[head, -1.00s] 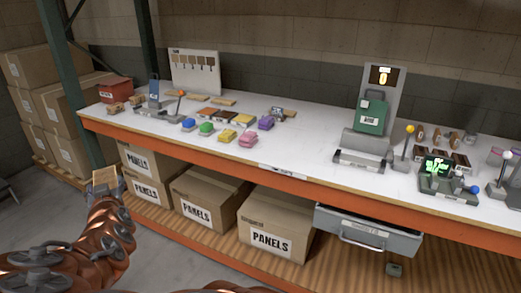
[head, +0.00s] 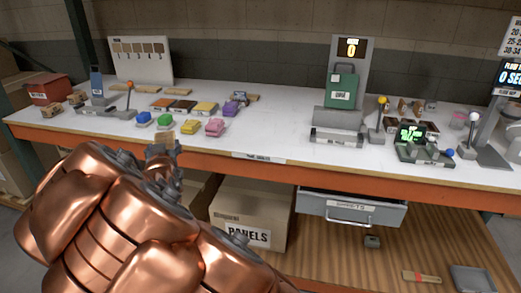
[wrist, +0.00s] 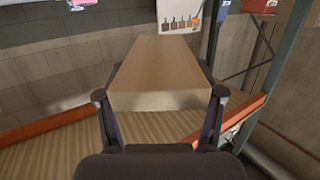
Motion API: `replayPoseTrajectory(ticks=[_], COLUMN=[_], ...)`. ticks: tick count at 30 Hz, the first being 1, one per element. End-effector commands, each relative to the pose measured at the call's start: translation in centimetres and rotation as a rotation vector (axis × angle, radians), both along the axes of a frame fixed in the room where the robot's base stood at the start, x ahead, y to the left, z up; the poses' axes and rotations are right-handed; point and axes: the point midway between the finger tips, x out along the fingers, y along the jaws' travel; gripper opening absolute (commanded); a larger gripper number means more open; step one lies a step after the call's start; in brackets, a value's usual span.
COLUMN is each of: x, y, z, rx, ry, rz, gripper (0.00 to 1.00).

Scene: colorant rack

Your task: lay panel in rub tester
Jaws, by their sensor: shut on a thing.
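A flat tan wooden panel (wrist: 160,75) is held between the two dark fingers of my gripper (wrist: 161,97), which are shut on its sides in the wrist view. In the head view the panel (head: 164,137) shows small at the tip of my gripper (head: 163,148), close to the table's front edge at the left. A grey device with a tall back plate, a lit display and a green handled block (head: 341,90) stands right of centre on the table; it looks like the rub tester (head: 324,117). My gripper is well left of it. Its low front bed (head: 338,136) looks bare.
Colored blocks (head: 190,127) and an orange-knobbed lever (head: 128,98) stand behind my gripper. A device with a green display (head: 412,132) and a yellow-knobbed lever (head: 382,102) stand right of the tester. The white tabletop (head: 275,135) is clear between. A grey drawer (head: 350,208) hangs below.

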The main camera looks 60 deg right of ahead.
Motion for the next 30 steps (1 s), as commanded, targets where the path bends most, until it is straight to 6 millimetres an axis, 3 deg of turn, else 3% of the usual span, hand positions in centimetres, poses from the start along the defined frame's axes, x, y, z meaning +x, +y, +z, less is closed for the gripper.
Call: replayPoseTrajectory(ticks=[1,6,15,24,30], x=[-1.2,-5.0,-12.7,-21.1,-25.2], y=[-2.1,-7.7,-15.9,-22.1,-24.2], z=[-0.8,-1.9,-3.4,-4.6,-4.7], rx=[0.002,0.004,0.002,0.002,-0.002], ry=[-0.004,-0.003,-0.004,-0.004,-0.005], rz=[-0.038,-0.135,-0.296,-0.445,-0.512], gripper=[0.3,0.3,0.3,0.3,0.3])
